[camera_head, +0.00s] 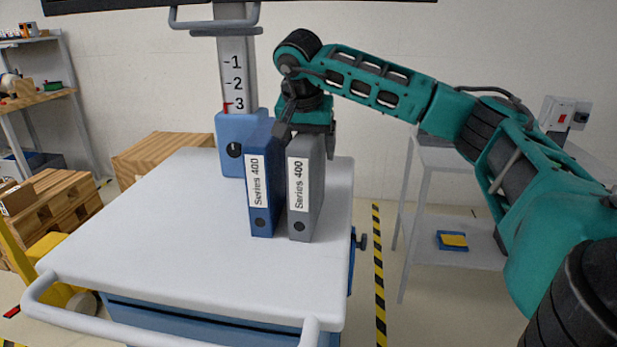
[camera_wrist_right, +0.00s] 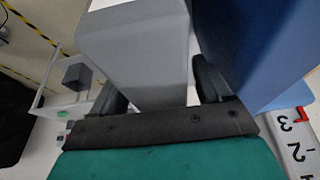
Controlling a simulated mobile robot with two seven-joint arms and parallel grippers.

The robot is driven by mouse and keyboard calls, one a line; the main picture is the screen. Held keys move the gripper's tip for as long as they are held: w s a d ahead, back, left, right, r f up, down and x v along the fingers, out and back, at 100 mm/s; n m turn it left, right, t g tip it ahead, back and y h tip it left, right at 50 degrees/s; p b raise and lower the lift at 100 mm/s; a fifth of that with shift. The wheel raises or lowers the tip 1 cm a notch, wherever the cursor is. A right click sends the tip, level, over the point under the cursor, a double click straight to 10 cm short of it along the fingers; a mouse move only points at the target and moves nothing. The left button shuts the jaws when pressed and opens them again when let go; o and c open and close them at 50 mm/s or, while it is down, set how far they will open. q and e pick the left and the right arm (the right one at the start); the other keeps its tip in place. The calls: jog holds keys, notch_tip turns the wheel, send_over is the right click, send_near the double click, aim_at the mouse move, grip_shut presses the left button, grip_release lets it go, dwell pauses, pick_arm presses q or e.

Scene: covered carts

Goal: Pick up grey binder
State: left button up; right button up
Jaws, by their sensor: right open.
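The grey binder (camera_head: 303,200) stands upright on the white cart top, with a white "Series 400" label facing me. A blue binder (camera_head: 261,200) with the same kind of label stands upright close on its left. My right gripper (camera_head: 308,128) is above the back part of the grey binder, pointing down. In the right wrist view the open fingers (camera_wrist_right: 160,90) are on either side of the grey binder (camera_wrist_right: 135,55), one finger between it and the blue binder (camera_wrist_right: 240,50). I cannot tell whether the fingers touch it. My left gripper is not in view.
The cart top (camera_head: 150,245) is clear to the left of the binders. A blue-based column (camera_head: 228,130) with a number scale stands behind them. A grey side shelf (camera_head: 455,250) is at the right, and wooden crates (camera_head: 60,205) are at the left.

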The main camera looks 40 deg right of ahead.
jog(key=shift+f, duration=0.1)
jog(key=shift+c, duration=0.3)
grip_shut()
dwell(0.5)
